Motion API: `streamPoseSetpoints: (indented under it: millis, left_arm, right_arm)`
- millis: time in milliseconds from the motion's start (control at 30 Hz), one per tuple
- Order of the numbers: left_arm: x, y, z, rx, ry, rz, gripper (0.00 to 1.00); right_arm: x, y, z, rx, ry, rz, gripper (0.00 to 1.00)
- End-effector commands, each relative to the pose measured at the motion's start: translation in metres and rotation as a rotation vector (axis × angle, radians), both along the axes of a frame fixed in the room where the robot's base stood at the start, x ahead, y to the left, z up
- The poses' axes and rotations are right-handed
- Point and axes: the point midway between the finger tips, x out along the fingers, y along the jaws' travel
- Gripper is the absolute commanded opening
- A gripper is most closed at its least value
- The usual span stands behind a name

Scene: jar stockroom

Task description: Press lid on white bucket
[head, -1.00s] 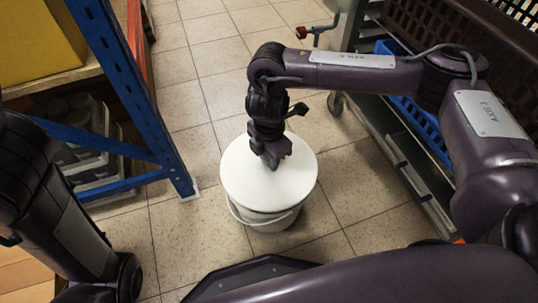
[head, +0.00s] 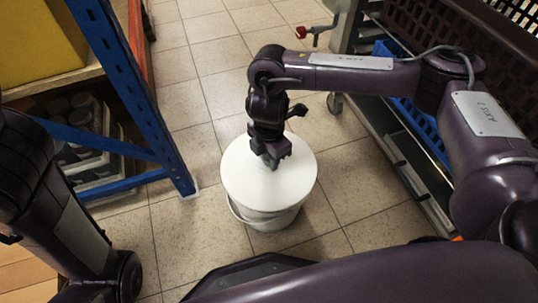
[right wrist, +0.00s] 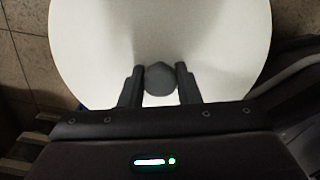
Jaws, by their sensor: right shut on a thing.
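The white bucket (head: 272,221) stands upright on the tiled floor in the middle of the head view, its bail hanging at the left side. The round white lid (head: 245,185) lies over its top and looks level, with no clear gap at the near rim. My right gripper (head: 272,162) points down at the lid's middle. In the right wrist view, my right gripper (right wrist: 160,84) has its two fingers either side of the lid's dark knob (right wrist: 160,76) and is shut on it. The bucket's far side is hidden under the lid. My left gripper is out of view.
A blue rack upright (head: 130,90) with shelves stands at the left, holding a yellow box (head: 40,45) and several jars. A metal cart (head: 400,150) with a blue crate (head: 420,125) stands at the right. Tiled floor around the bucket is clear.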

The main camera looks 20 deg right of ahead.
Motion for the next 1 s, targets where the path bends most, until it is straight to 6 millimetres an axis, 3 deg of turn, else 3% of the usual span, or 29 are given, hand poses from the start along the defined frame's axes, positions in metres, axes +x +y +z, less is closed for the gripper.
streamPoseSetpoints:
  millis: [1000]
  left_arm:
    - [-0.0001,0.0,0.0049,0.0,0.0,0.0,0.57]
  right_arm:
    - [0.0003,0.0001,-0.0057,0.0,0.0,0.0,0.06]
